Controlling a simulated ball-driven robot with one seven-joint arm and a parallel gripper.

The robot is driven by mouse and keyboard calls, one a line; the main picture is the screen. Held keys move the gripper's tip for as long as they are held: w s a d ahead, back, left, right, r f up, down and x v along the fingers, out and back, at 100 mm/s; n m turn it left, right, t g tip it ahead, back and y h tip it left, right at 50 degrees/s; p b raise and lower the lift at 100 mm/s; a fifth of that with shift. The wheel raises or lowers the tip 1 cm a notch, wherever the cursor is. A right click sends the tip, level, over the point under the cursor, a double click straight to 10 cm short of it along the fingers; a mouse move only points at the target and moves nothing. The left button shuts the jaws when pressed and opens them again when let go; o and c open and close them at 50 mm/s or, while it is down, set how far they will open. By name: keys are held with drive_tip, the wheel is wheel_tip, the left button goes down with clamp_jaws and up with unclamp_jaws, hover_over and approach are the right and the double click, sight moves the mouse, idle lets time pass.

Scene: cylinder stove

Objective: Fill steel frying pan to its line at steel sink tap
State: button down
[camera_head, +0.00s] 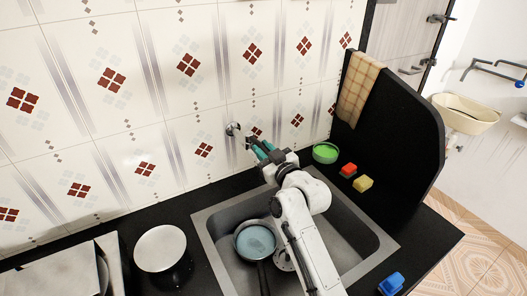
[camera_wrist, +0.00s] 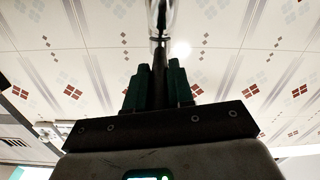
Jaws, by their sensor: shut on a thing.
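The steel frying pan (camera_head: 239,252) sits in the steel sink basin, left of my arm, with its dark handle towards the bottom of the head view. Pale blue water (camera_head: 256,240) covers its inside; I cannot make out the fill line. The steel tap (camera_head: 234,129) comes out of the tiled wall above the sink (camera_head: 209,245). My gripper (camera_head: 262,149) is at the tap, its green fingers shut on a part of it. In the wrist view the tap (camera_wrist: 160,22) rises from between the fingers (camera_wrist: 160,88). My gripper and arm hide part of the tap and sink.
A white-topped pot (camera_head: 160,248) stands on the black counter left of the sink. A blue object (camera_head: 391,284) is at front right. A black partition (camera_head: 405,120) bounds the right.

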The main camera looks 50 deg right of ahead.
drive_tip(key=n+y+b, duration=0.1)
drive_tip(key=b, duration=0.1)
drive_tip(key=d+n+y+b, duration=0.1)
drive_tip(key=b, duration=0.1)
drive_tip(key=d+y+b, duration=0.1)
drive_tip(key=y+b, duration=0.1)
drive_tip(key=shift+s+n+t+b, duration=0.15)
drive_tip(key=shift+n+t+b, duration=0.15)
drive_tip(key=shift+n+b, duration=0.1)
drive_tip(key=c, duration=1)
unclamp_jaws()
drive_tip(key=s+b, duration=0.2)
drive_tip(key=s, duration=0.8)
drive_tip(key=shift+s, duration=0.4)
drive_tip(key=shift+a, duration=0.1)
